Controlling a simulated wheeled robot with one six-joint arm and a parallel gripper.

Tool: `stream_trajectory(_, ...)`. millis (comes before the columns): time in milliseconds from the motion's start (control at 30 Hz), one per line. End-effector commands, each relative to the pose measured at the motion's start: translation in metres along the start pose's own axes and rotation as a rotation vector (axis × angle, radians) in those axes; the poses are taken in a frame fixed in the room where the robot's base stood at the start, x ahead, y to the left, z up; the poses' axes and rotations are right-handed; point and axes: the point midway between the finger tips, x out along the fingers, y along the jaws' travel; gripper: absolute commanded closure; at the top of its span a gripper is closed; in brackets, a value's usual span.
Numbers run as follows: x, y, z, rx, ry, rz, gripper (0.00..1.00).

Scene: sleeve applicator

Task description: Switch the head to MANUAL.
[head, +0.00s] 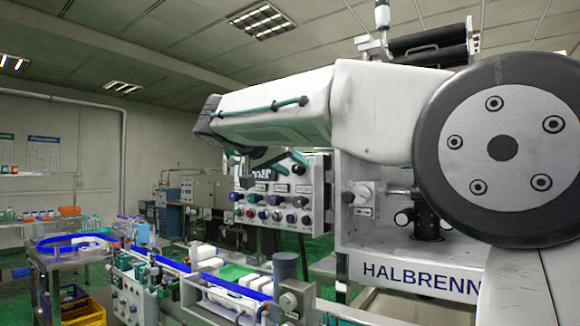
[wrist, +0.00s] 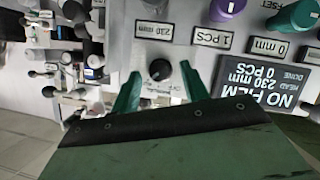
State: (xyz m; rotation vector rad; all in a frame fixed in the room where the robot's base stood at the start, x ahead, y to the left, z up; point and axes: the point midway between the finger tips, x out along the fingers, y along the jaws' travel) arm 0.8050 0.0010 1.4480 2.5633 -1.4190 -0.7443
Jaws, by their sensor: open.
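The control panel (head: 318,205) carries several coloured knobs and labels in the head view. In the wrist view the panel (wrist: 205,62) appears upside down. A small black rotary knob (wrist: 160,70) with a light mark sits between my gripper's two green fingers, above a small label I cannot read. My gripper (wrist: 163,76) is open, with one finger on each side of that knob; whether they touch it I cannot tell. In the head view my gripper (head: 280,167) is in front of the panel's upper part. I cannot make out a MANUAL marking.
A purple knob (wrist: 226,10) and a green knob (wrist: 292,14) stand close by. The HALBRENN machine body (head: 380,265) is right of the panel; a conveyor (head: 160,262) runs below left.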

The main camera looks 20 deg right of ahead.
Motion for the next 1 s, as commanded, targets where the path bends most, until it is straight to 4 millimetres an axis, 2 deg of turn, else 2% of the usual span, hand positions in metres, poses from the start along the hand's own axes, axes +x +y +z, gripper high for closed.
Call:
stream_trajectory(233, 0.0013, 0.0, 0.0001, 0.0, 0.0, -0.001, 0.55)
stream_trajectory(267, 0.0013, 0.0, 0.0001, 0.0, 0.0, -0.001, 0.61)
stream_trajectory(400, 0.0011, -0.0001, 0.0002, 0.0, 0.0, -0.001, 1.0)
stream_trajectory(767, 0.0008, -0.0009, 0.0004, -0.036, -0.001, 0.014, 1.0)
stream_trajectory(1000, 0.001, -0.003, 0.0007, -0.164, 0.0, 0.066, 1.0)
